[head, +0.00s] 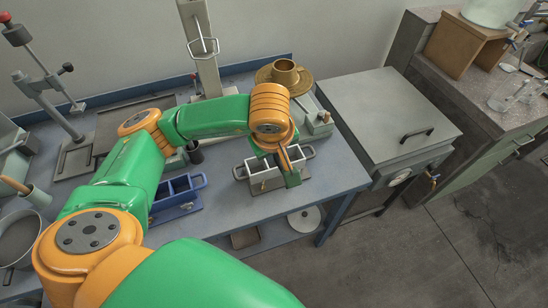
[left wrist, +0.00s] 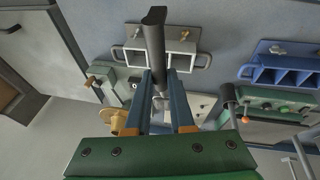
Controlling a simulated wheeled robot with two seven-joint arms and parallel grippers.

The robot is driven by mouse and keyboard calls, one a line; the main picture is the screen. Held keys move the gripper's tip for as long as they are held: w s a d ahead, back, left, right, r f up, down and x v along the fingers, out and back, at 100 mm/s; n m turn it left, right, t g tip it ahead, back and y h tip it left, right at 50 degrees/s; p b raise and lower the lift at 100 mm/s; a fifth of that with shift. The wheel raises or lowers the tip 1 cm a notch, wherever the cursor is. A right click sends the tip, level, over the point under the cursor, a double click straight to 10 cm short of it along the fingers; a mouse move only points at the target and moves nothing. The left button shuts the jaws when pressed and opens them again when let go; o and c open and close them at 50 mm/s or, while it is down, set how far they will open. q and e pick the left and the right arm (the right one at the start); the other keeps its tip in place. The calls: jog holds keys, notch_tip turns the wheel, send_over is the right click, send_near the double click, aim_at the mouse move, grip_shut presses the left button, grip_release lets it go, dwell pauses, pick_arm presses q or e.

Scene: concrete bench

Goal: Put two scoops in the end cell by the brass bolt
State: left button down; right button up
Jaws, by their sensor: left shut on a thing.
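The grey mould (head: 243,171) with open cells and loop handles stands on the bench, partly hidden by my left gripper (head: 288,162). It also shows in the left wrist view (left wrist: 188,62). My left gripper (left wrist: 159,82) is shut on the scoop (left wrist: 154,45), whose dark handle passes between the fingers. Its metal end is partly hidden, and I cannot tell whether it holds anything. My right gripper is not in view.
A blue mould (head: 178,198) stands left of the grey one. A pan (head: 18,240) with grey contents is at far left. A brass flanged piece (head: 285,75) is behind my gripper. A grey lidded box (head: 385,105) stands right of the bench. Bare bench lies right of the grey mould.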

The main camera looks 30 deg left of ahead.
pick_arm(q)
jog(key=n, duration=0.1)
jog(key=w+f+n+y, duration=0.1)
jog(key=n, duration=0.2)
jog(key=shift+w+a+f+g, duration=0.2)
jog(key=shift+w+g, duration=0.2)
jog(key=shift+w+a+n+g+h, duration=0.15)
jog(key=shift+a+n+g+h, duration=0.15)
jog(key=shift+n, duration=0.3)
jog(key=a+h+b, duration=0.1)
jog(key=h, duration=0.1)
jog(key=a+g+h, duration=0.1)
jog(key=a+h, duration=0.1)
jog(key=h, duration=0.1)
jog(key=w+a+h+b, duration=0.1)
jog(key=a+h, duration=0.1)
jog(key=shift+r+n+h+b, duration=0.2)
jog(key=shift+n+h+b, duration=0.1)
jog(key=shift+n+b, duration=0.1)
jog(key=shift+w+a+r+g+h, duration=0.25)
jog(key=shift+a+g+h, duration=0.25)
jog(key=shift+h, duration=0.3)
jog(key=shift+a+r+h, duration=0.1)
jog(key=shift+a+h, duration=0.05)
jog(key=shift+h, duration=0.15)
jog(key=shift+s, duration=0.1)
